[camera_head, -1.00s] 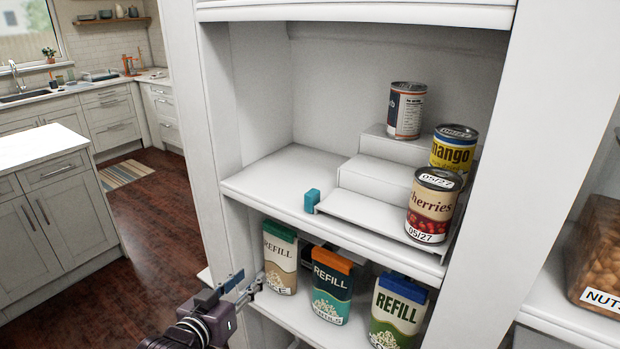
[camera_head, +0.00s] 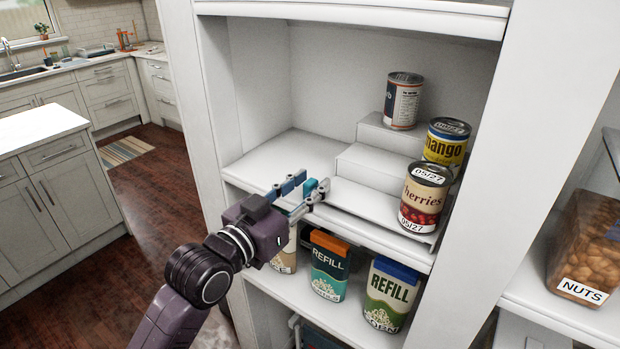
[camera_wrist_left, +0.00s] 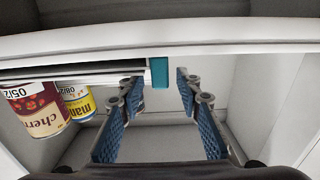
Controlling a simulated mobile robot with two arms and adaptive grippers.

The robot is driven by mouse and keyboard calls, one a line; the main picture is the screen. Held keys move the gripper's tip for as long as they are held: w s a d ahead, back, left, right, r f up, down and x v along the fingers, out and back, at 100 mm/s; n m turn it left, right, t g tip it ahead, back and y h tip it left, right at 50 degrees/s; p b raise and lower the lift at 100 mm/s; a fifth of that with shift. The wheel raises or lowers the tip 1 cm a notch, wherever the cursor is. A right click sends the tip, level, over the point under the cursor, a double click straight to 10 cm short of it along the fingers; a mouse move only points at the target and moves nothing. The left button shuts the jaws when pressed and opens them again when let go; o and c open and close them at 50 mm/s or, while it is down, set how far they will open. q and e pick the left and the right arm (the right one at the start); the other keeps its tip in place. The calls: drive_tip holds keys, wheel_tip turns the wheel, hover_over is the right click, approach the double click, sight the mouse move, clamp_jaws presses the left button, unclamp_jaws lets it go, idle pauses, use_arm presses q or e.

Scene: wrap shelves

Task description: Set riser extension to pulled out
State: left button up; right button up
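The white three-step riser (camera_head: 372,163) stands on the middle shelf, with a teal tab (camera_head: 309,187) at the left end of its lowest step. My left gripper (camera_head: 305,191) is at the tab, with its fingers spread. In the left wrist view the teal tab (camera_wrist_left: 159,73) lies between the open fingertips (camera_wrist_left: 159,82), with a gap visible on both sides. A cherries can (camera_head: 424,198) is on the lowest step, a mango can (camera_head: 446,145) behind it, and another can (camera_head: 402,101) on the top step. My right gripper is not in view.
Refill containers, including a green one (camera_head: 388,298) and a teal one (camera_head: 329,268), stand on the shelf below. The middle shelf is bare left of the riser (camera_head: 275,160). A nuts container (camera_head: 588,250) stands on a shelf at the right.

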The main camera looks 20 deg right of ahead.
use_arm(q)
drive_tip(key=shift+w+d, duration=0.25)
drive_tip(key=shift+d, duration=0.05)
clamp_jaws()
idle(0.3)
